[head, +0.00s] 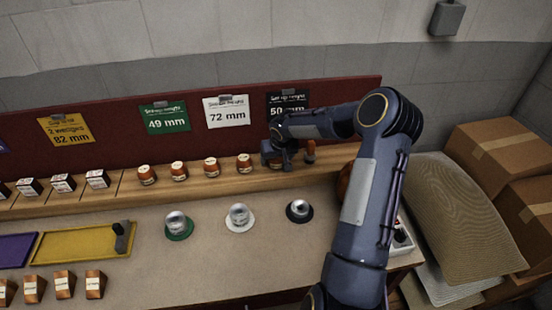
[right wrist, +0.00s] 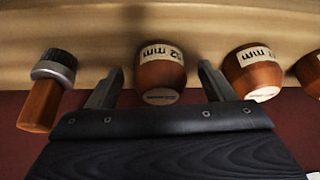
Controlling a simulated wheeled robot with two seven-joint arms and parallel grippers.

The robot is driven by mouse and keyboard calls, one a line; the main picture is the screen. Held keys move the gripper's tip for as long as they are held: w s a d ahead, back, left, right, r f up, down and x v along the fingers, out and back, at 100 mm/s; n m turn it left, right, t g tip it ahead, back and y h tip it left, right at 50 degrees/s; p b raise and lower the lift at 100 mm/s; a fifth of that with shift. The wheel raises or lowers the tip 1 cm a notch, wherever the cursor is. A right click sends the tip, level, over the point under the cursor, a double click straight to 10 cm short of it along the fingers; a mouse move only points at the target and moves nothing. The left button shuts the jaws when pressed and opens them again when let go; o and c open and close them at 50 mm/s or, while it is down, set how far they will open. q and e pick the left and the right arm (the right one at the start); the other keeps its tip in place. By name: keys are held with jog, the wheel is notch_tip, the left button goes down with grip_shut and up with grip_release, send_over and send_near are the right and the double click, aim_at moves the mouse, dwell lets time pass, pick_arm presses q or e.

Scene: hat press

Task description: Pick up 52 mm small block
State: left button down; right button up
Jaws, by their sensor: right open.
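Several small rounded orange-brown wooden blocks with white labels stand in a row on the wooden shelf (head: 130,188). My right gripper (head: 275,157) is at the right end of this row in the head view. In the right wrist view the gripper (right wrist: 159,68) is open, with one finger on each side of a small block (right wrist: 162,80). Its label shows upside down and seems to end in "2 mm"; the first digit is hard to read. Whether the fingers touch it cannot be told. A similar block (right wrist: 252,75) stands just outside the right finger. My left gripper is not in view.
An orange-handled tool with a dark knob (right wrist: 48,92) stands beside the left finger. Behind the shelf is a red board (head: 100,105) with measurement cards. Three metal pieces on round bases, one on a green base (head: 178,236), stand on the bench. Boxes (head: 497,150) are at right.

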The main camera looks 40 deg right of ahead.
jog(key=shift+c, duration=0.3)
jog(key=c, duration=1)
jog(key=shift+r, duration=0.1)
